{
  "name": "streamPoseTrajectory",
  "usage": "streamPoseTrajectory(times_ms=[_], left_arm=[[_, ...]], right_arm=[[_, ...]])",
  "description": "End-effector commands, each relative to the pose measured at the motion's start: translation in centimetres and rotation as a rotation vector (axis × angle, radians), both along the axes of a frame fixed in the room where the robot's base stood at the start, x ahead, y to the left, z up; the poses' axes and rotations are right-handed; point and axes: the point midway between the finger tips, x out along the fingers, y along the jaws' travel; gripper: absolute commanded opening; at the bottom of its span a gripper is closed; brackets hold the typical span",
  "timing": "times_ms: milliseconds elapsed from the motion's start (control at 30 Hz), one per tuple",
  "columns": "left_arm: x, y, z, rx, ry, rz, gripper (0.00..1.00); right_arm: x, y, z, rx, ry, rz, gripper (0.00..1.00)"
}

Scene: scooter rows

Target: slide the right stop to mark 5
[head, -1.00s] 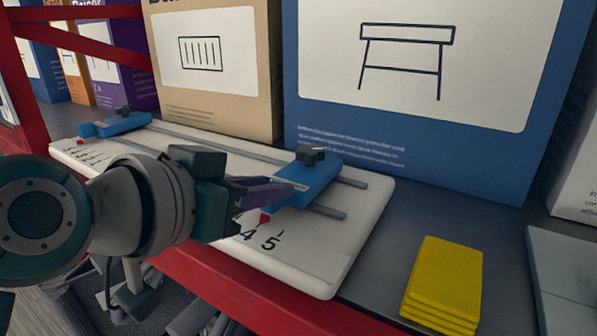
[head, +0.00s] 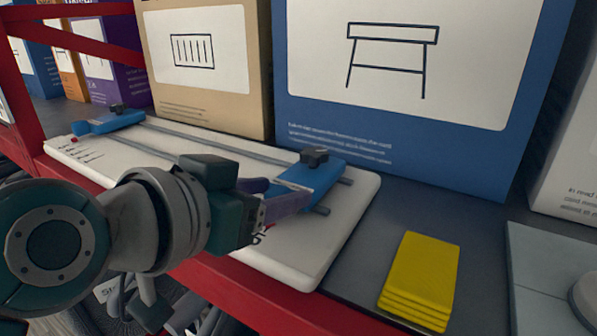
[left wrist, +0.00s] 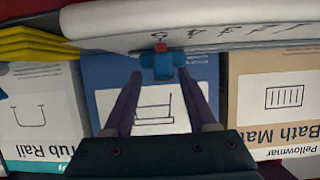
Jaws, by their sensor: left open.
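The right stop (head: 318,178) is a blue block with a black knob, on the rails near the right end of the white board (head: 300,262). It also shows in the left wrist view (left wrist: 162,66), with its red pointer close to mark 5, the digit partly unclear. My left gripper (head: 300,200) is open, its purple fingers reaching to the stop from the front. In the left wrist view the fingers (left wrist: 161,80) lie on either side of the stop; I cannot tell if one touches it. In the head view my gripper hides the pointer and most marks.
The left stop (head: 108,123) sits at the board's far left end. Several yellow pads (head: 420,275) are stacked right of the board. A tan box (head: 205,105) and a blue box (head: 400,130) stand close behind it. A red shelf edge (head: 235,290) runs along the front.

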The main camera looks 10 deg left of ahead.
Motion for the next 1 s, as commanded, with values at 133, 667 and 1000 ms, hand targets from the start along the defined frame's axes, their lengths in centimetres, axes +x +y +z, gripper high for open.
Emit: streamPoseTrajectory(times_ms=[133, 667, 1000], left_arm=[[-1.1, 0.5, 0.4, 0.002, 0.000, 0.001, 0.57], [-8.1, 3.3, 3.6, 0.000, 0.001, -0.001, 0.57], [-8.5, 3.4, 3.8, -0.001, 0.000, -0.001, 0.57]], right_arm=[[0.0, 0.0, 0.2, 0.001, 0.000, -0.001, 0.79], [0.0, 0.0, 0.5, 0.001, 0.000, -0.001, 0.79], [0.0, 0.0, 0.5, -0.001, 0.001, 0.001, 0.79]])
